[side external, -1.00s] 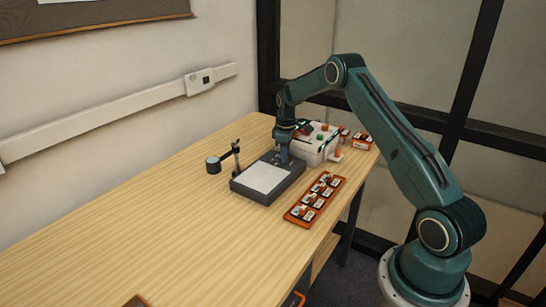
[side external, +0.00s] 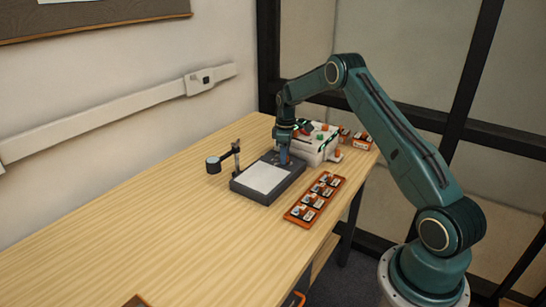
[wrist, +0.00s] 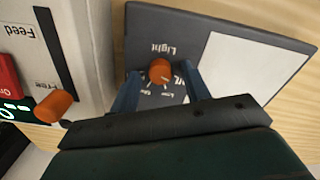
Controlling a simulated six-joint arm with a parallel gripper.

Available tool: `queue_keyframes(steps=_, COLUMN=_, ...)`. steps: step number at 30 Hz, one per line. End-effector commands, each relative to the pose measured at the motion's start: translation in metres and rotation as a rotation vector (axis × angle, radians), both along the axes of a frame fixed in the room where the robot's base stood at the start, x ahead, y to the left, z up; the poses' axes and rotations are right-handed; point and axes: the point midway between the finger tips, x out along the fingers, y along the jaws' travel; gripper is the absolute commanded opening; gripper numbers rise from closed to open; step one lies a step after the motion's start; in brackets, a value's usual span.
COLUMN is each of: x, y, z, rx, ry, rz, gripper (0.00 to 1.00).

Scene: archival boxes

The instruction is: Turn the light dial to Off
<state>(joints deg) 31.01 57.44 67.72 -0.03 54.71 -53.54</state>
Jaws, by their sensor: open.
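The light dial is an orange knob (wrist: 160,70) on the dark grey light box (wrist: 150,22), beside the word Light. Small printed marks lie around it, too small to read with certainty, so I cannot tell its setting. My gripper (wrist: 160,88) is open, with one blue finger on each side of the knob; I cannot tell whether either finger touches it. In the side view, my gripper (side external: 284,157) points down at the back end of the light box (side external: 262,198), and the dial is hidden behind it.
A white machine (side external: 318,153) stands close behind the light box. In the wrist view its slot, Feed label and another orange knob (wrist: 53,105) show at left. An orange tray (side external: 290,217) of small items lies right of the box. A small stand (side external: 236,158) is at left.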

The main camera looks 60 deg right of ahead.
Motion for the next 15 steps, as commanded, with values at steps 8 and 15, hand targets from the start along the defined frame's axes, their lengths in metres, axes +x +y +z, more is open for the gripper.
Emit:
queue_keyframes(steps=8, x=0.000, y=0.000, z=0.008, rx=-0.001, ry=0.000, rz=-0.001, gripper=0.47)
queue_keyframes(steps=15, x=0.000, y=0.000, z=0.036, rx=-0.001, ry=-0.002, rz=-0.001, gripper=0.47)
